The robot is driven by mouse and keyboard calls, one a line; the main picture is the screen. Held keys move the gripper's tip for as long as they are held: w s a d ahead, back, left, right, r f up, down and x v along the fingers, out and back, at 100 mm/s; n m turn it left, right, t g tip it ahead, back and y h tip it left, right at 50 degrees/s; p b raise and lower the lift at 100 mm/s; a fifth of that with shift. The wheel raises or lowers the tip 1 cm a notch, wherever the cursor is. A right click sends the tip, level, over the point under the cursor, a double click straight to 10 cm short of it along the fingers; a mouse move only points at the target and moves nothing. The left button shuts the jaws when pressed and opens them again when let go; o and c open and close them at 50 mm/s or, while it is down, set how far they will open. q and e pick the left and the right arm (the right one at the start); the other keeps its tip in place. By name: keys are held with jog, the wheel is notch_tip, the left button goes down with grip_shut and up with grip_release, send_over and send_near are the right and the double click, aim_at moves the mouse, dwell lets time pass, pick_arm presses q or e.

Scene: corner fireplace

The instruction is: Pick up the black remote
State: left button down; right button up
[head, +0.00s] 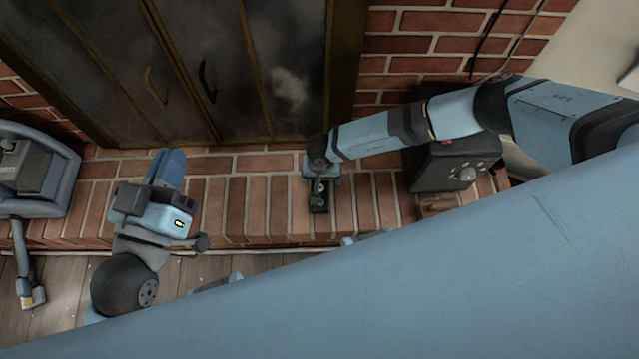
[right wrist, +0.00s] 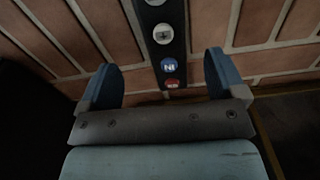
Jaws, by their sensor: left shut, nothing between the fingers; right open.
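The black remote (head: 319,197) lies on the brick hearth, with its upper end hidden under my right gripper (head: 320,172) in the head view. In the right wrist view the remote (right wrist: 163,36) shows round grey buttons, a blue button and a red button. My right gripper (right wrist: 161,78) is open there, with its two blue fingers apart. The remote's near end reaches into the space between the fingers, not gripped. My left gripper (head: 168,168) is shut and empty above the hearth, well to the left of the remote.
A black box with a dial (head: 455,165) stands on the hearth right of the remote, beside my right arm. Dark fireplace doors with handles (head: 208,80) rise behind. A blue-grey appliance (head: 62,180) is at the far left. Bare brick (head: 262,205) lies between my grippers.

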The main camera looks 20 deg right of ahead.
aim_at(320, 186)
jog(key=shift+f, duration=0.95)
jog(key=f+b, duration=0.1)
jog(key=f, duration=0.1)
jog(key=f+b, duration=0.2)
jog(key=f, duration=0.1)
jog(key=shift+w+a+f, duration=0.15)
jog(key=shift+w, duration=0.05)
pick_arm(q)
notch_tip(320, 186, down, 6)
jog(key=shift+d+r+m+g, duration=0.1)
jog(key=shift+r+m+g, duration=0.05)
jog(key=shift+g, duration=0.4)
jog(key=shift+d+r+m+g, duration=0.1)
jog(key=shift+m+g, duration=0.05)
jog(key=shift+g, duration=0.4)
pick_arm(e)
jog(key=c, duration=1.1)
